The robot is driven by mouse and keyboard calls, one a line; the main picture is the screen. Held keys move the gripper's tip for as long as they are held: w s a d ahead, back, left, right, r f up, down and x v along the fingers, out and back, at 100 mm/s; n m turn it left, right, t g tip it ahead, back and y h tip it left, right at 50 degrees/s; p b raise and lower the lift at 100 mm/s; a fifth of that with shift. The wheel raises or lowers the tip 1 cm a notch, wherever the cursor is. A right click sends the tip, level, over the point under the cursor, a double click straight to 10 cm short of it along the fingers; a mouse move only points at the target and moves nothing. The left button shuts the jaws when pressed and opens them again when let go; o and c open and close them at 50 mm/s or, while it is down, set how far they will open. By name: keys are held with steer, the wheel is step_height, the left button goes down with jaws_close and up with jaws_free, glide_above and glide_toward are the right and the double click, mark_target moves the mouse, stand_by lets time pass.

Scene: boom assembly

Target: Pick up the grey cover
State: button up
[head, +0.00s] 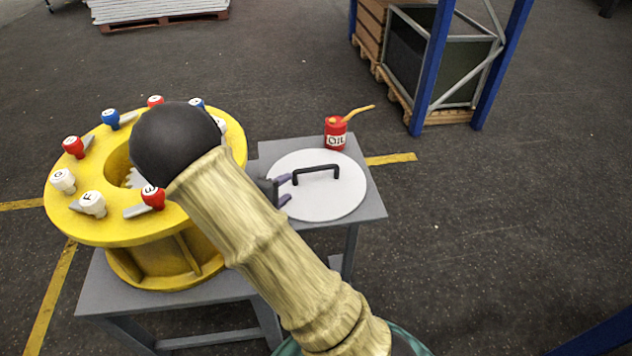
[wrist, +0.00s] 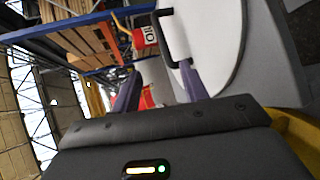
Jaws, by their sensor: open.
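The grey cover (head: 323,199) is a round, light grey disc with a black handle (head: 316,173) on top. It lies flat on the small grey table (head: 374,203). My gripper (head: 286,189) is open and empty at the cover's left edge, beside the handle and apart from it. My arm hides part of the gripper in the head view. In the wrist view the fingers of my gripper (wrist: 157,86) point towards the handle (wrist: 173,38), and the cover (wrist: 212,40) fills the upper right.
A red oil can (head: 336,133) stands behind the cover on the table. A yellow ring-shaped housing (head: 75,215) with several red, blue and white lettered knobs stands at the left. A blue rack (head: 433,70) with a crate is at the back right.

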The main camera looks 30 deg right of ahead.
mark_target(314, 169)
steer(key=b+x, duration=0.1)
steer(key=x, duration=1)
steer(key=shift+w+d+f, duration=0.2)
steer(key=shift+d+f, duration=0.05)
steer(key=shift+d, duration=0.05)
steer(key=x, duration=0.5)
steer(key=shift+f, duration=0.25)
steer(key=shift+c, duration=0.4)
jaws_close()
stand_by(0.7)
steer(key=shift+w+r, duration=0.1)
steer(key=shift+r, duration=0.1)
